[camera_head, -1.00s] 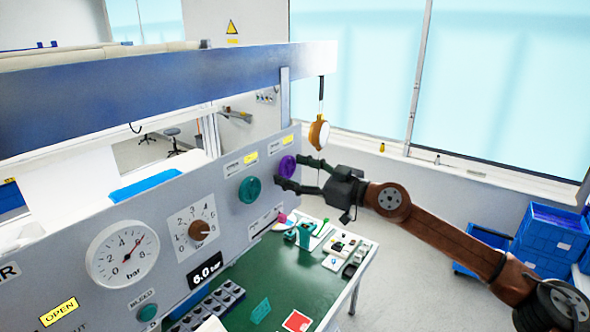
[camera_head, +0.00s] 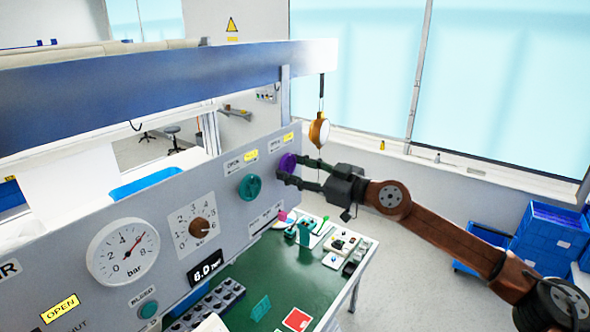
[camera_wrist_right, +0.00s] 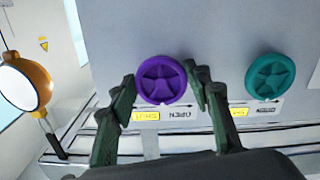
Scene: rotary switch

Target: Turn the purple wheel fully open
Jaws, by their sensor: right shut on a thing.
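The purple wheel (camera_head: 287,162) is mounted on the grey panel (camera_head: 160,200), near its right end. My right gripper (camera_head: 287,172) reaches it from the right, with its two dark fingers at the wheel's rim. In the right wrist view the purple wheel (camera_wrist_right: 161,80) sits between the fingertips of my right gripper (camera_wrist_right: 160,82), one on each side. The fingers are shut on it. Labels reading OPEN and SHUT show by the wheel in that view. My left gripper is not in view.
A teal wheel (camera_head: 250,187) is to the left of the purple one; it also shows in the wrist view (camera_wrist_right: 270,76). A yellow hanging device (camera_head: 318,131) is close above my right gripper. A green bench (camera_head: 265,275) with several small items lies below.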

